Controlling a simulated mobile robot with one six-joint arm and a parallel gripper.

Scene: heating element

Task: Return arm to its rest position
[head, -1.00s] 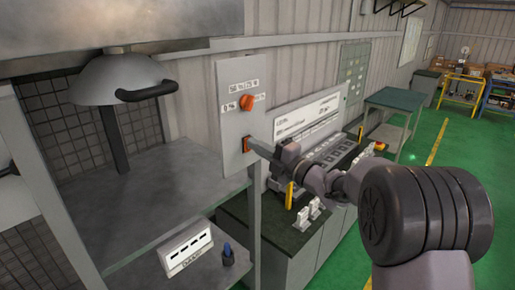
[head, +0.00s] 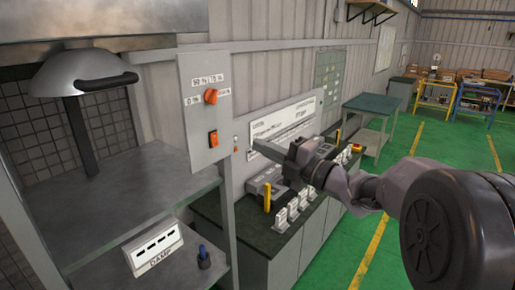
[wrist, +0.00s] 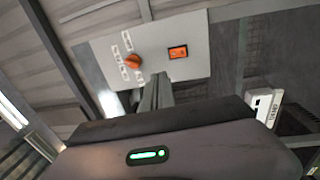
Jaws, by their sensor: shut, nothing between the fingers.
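My gripper (head: 262,151) is shut and empty in the head view, in front of the workbench and to the right of the grey control panel (head: 199,125). Its shut fingers also show in the wrist view (wrist: 157,92), pointing toward the panel, with a gap between them and it in the head view. The panel carries an orange rotary knob (head: 210,96) with percent labels around it, and an orange rocker switch (head: 213,139) below. In the wrist view the knob (wrist: 133,61) and the switch (wrist: 178,52) are both uncovered.
A metal shelf unit (head: 150,190) with a domed lamp-like hood (head: 80,72) stands at the left. A small box labelled DAMP (head: 154,250) sits on its lower shelf. A dark workbench (head: 235,213) stands behind my arm. The green floor (head: 345,255) at right is open.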

